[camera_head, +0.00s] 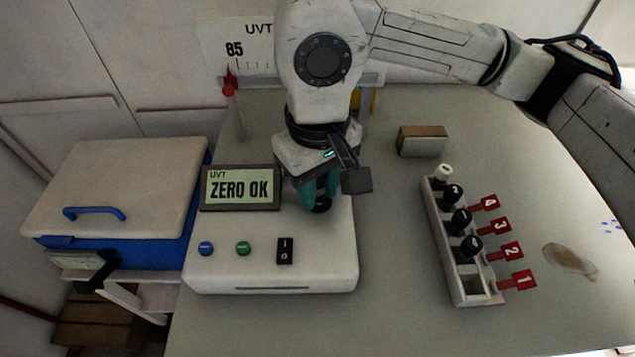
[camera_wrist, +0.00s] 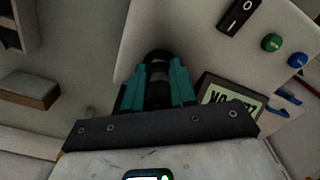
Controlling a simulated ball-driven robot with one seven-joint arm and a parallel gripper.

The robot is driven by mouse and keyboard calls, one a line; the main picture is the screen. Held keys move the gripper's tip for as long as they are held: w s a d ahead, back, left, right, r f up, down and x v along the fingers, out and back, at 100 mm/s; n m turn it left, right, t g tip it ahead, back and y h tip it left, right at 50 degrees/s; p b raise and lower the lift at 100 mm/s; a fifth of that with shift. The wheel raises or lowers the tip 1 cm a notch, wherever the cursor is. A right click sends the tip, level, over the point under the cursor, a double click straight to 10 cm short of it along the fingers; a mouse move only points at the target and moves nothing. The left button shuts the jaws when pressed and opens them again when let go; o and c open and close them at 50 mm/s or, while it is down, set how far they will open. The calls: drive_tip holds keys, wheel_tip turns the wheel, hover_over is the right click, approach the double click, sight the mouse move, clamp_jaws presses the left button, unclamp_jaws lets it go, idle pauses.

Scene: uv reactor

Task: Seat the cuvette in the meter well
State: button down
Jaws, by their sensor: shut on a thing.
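The meter (camera_head: 320,262) is a white box with a screen (camera_head: 239,188) that reads "ZERO OK". My gripper (camera_head: 321,196) has teal fingers and is over the meter's right rear part, right of the screen. It is shut on a black-capped cuvette (camera_head: 321,206). In the wrist view the dark cap (camera_wrist: 157,60) shows between the teal fingers (camera_wrist: 156,87). The cuvette's body and the meter well are hidden by the gripper, so I cannot tell whether the cuvette is inside the well.
A white rack (camera_head: 448,262) at right holds one white-capped and several black-capped cuvettes; its nearest slot is empty. Red numbered tags line its right side. A brown-and-grey block (camera_head: 422,141) lies behind it. A blue-and-beige cooler (camera_head: 115,195) stands left. Bench space between meter and rack is clear.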

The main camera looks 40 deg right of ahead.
drive_tip(key=shift+f+b, duration=0.3)
drive_tip(key=c, duration=0.8)
unclamp_jaws()
drive_tip(key=shift+r, duration=0.1)
wheel_tip(320, 180, up, 11)
drive_tip(key=shift+f, duration=0.1)
drive_tip(key=shift+s, duration=0.1)
